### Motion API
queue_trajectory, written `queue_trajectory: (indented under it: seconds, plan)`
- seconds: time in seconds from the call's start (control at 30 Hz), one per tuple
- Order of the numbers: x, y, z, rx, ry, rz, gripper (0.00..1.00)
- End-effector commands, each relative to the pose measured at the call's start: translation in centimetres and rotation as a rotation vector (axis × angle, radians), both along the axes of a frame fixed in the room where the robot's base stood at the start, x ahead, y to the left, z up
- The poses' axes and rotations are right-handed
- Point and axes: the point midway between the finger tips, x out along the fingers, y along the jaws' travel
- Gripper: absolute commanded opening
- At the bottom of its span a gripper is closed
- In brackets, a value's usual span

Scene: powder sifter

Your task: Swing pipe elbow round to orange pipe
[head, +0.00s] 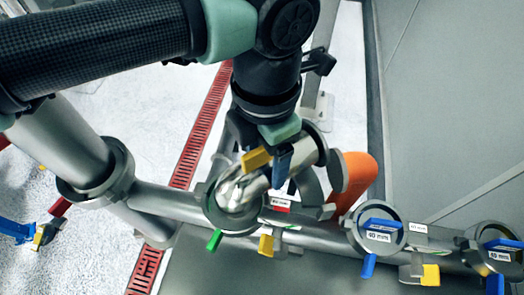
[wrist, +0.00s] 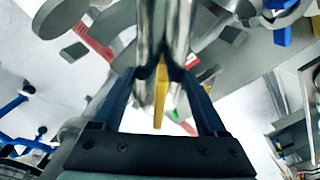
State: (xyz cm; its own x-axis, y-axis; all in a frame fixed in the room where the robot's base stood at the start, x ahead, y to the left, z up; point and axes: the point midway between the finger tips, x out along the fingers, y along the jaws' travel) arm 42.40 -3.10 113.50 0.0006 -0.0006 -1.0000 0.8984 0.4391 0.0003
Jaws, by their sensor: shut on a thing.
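The shiny metal pipe elbow (head: 240,190) rises from a round collar on the horizontal pipe run in the head view. It curves up and to the right, and its flanged end (head: 318,143) lies just left of the orange pipe (head: 359,175). The two look apart, with the flange at an angle to the orange pipe. A yellow handle (wrist: 160,97) shows between the fingers. The orange pipe is not visible there.
Flanged ports with blue handles (head: 368,266) and yellow handles (head: 431,274) line the run to the right. A green handle (head: 214,240) hangs below the elbow's collar. A grey wall (head: 450,110) stands right. A red floor grate (head: 205,120) crosses behind my arm.

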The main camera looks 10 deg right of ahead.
Motion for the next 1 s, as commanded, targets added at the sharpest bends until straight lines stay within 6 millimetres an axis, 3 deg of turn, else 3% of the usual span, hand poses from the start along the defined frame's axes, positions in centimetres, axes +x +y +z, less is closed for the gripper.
queue_trajectory:
  seconds: [1.0]
  plan:
    - [-1.5, -0.4, -0.2, 0.001, 0.006, -0.237, 0.00]
